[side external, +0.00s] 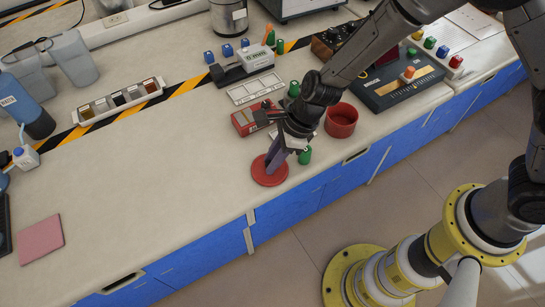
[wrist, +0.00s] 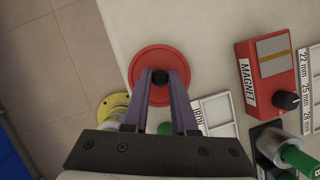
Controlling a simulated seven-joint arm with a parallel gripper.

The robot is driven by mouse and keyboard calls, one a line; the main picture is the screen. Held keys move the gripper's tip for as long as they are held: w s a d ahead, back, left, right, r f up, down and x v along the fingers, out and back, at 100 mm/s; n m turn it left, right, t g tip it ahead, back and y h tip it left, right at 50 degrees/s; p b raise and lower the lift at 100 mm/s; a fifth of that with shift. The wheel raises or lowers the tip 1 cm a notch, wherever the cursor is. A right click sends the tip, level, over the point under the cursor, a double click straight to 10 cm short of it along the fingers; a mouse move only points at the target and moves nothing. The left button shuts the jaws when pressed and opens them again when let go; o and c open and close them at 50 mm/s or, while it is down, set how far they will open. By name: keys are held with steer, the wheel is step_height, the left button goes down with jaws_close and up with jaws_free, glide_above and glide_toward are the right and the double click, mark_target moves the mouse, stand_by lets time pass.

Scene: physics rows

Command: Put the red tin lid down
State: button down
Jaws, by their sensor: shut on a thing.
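The red tin lid (side external: 262,176) is a flat round disc near the front edge of the pale counter. In the wrist view the lid (wrist: 150,58) lies face-on beyond my fingers, with a black knob at its middle. My gripper (wrist: 160,80) is shut on that knob, one purple finger on each side. In the side view my gripper (side external: 272,163) points down at the lid. The lid looks level and at or very close to the counter; I cannot tell whether it touches. A round red tin (side external: 341,121) stands open to the right.
A red magnet box (side external: 245,121) is behind the lid, also at right in the wrist view (wrist: 268,72). A green-topped piece (side external: 304,156) stands just right of the lid. A pink square (side external: 41,239) lies far left. The counter left of the lid is clear.

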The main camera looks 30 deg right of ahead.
steer(key=c, duration=0.7)
jaws_free()
steer(key=shift+f, duration=0.1)
steer(key=s+d+r+n+t, duration=0.1)
steer(key=s+d+r+n, duration=0.35)
steer(key=d+r, duration=0.5)
steer(key=s+d+r+n+t, duration=0.1)
steer(key=s+d+r+n, duration=0.35)
steer(key=r, duration=0.75)
steer(key=s+d+r+n+h, duration=0.1)
steer(key=s+d+n, duration=0.2)
steer(key=d+n, duration=0.1)
steer(key=s+d+r+n+t+h, duration=0.1)
steer(key=s+d+n, duration=0.3)
steer(key=d+n, duration=0.1)
steer(key=s+d+r+n+t+h, duration=0.1)
steer(key=s+d+n+h, duration=0.1)
steer(key=s+d+n, duration=0.2)
steer(key=shift+d, duration=0.75)
